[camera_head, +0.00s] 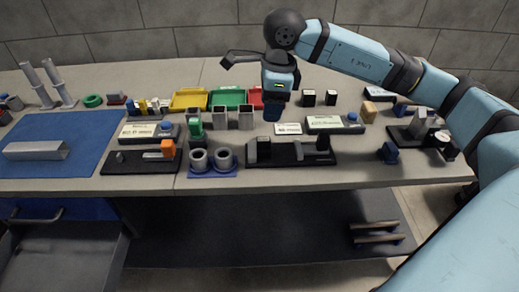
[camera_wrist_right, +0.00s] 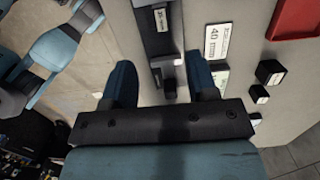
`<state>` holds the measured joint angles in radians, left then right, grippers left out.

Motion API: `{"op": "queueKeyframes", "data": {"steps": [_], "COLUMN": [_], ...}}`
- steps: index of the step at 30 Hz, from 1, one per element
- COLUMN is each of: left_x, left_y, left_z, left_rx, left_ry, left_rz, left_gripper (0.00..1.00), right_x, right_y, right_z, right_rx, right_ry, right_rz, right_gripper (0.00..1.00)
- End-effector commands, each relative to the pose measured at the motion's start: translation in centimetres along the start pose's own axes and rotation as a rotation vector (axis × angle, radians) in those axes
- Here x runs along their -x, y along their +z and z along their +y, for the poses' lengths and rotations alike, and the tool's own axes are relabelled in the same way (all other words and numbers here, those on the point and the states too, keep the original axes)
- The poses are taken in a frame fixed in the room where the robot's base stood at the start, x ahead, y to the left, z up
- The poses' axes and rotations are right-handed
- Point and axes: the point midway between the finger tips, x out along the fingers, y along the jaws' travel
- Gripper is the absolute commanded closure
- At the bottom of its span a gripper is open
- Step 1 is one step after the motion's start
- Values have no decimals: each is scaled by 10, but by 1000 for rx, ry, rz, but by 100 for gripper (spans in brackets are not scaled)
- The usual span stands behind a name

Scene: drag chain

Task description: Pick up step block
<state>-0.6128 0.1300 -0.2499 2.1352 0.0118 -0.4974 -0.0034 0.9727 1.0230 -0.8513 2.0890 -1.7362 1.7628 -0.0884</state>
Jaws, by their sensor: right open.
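My right gripper (camera_head: 272,112) points down above the worktable, just behind a long black fixture (camera_head: 290,160). Its two blue fingers stand apart with nothing held between them in the right wrist view (camera_wrist_right: 162,85). The black fixture (camera_wrist_right: 150,45) runs between and beyond the fingers there. A dark block (camera_head: 263,148) stands at the fixture's left part, and another dark block (camera_head: 322,143) stands at its right. A small blue stepped-looking piece (camera_head: 388,152) lies on the table to the right. I cannot tell for sure which piece is the step block. My left gripper is not in view.
Two black blocks (camera_head: 308,98) and a white label card (camera_head: 288,128) are near the gripper. Yellow, green and red trays (camera_head: 228,97) stand behind. Grey rings (camera_head: 198,160) sit left of the fixture. A blue mat (camera_head: 75,125) is at the far left.

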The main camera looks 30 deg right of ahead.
Motion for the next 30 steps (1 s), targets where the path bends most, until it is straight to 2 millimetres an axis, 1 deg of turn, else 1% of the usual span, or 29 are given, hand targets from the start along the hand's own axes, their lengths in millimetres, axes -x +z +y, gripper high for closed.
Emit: {"op": "queueKeyframes", "data": {"steps": [1, 3, 6, 14, 17, 21, 24, 30], "left_x": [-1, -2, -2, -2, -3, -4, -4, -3], "left_y": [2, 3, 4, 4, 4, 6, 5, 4], "left_z": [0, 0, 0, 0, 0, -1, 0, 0], "left_rx": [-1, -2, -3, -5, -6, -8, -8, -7], "left_ry": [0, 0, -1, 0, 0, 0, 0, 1], "left_rz": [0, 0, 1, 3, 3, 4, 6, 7], "left_gripper": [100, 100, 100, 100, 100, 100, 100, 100], "right_x": [-13, -26, -40, -56, -67, -90, -101, -102], "right_y": [0, 0, 0, 1, 1, 1, 2, 2], "right_z": [1, 1, 0, 0, -1, -2, -2, -2], "right_rx": [0, 1, 0, 1, 1, 0, 1, 1], "right_ry": [5, 4, 4, 4, 5, 6, 4, 2], "right_rz": [1, 1, 0, -2, -2, -1, -2, -4], "right_gripper": [47, 47, 47, 47, 47, 47, 47, 47]}}
